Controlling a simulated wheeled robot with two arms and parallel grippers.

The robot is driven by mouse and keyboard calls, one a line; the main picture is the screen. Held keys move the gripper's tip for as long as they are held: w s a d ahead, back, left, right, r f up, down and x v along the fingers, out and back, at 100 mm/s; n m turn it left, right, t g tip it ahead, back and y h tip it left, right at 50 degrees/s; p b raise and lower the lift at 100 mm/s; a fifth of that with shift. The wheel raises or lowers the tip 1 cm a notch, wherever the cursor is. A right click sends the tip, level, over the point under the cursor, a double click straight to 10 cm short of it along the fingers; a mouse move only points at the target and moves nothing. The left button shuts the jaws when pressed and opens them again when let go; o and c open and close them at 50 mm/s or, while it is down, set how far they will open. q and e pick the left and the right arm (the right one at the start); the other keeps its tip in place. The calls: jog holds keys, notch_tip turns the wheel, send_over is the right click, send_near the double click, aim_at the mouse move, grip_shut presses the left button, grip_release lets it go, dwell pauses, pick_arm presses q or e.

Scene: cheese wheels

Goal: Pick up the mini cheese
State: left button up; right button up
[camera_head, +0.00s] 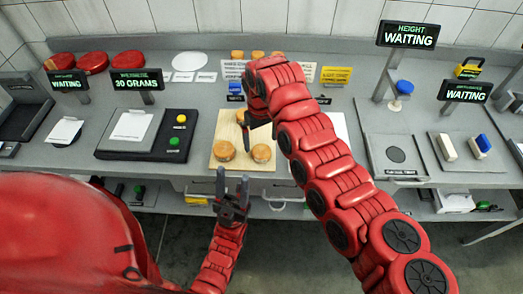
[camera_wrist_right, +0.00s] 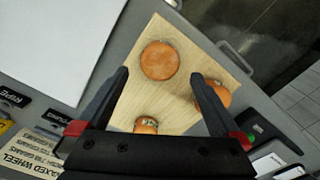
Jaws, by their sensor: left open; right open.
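Small round orange mini cheeses sit on a light wooden board (camera_head: 228,131) in the middle of the counter. One mini cheese (camera_head: 224,151) is at the front left of the board and another mini cheese (camera_head: 261,153) is beside it. In the right wrist view three show: one mini cheese (camera_wrist_right: 159,60) between the finger lines, one (camera_wrist_right: 218,95) partly behind the right finger, one (camera_wrist_right: 146,121) partly hidden by the gripper body. My right gripper (camera_wrist_right: 160,76) is open and empty above the board. My left gripper (camera_head: 232,186) is open and empty in front of the counter edge.
More small orange cheeses (camera_head: 257,54) are at the back. A height station (camera_head: 397,155) is at right. My right arm hides part of the counter.

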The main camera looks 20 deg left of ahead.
aim_at(261, 150)
jog(key=shift+f+p, duration=0.25)
jog(key=shift+p, duration=0.05)
notch_tip(261, 150, down, 4)
jog(key=shift+s+r+p, duration=0.1)
jog(key=shift+r+p, duration=0.1)
jog(key=shift+p, duration=0.85)
jog(key=shift+f, duration=0.45)
jog(key=c, duration=1.4)
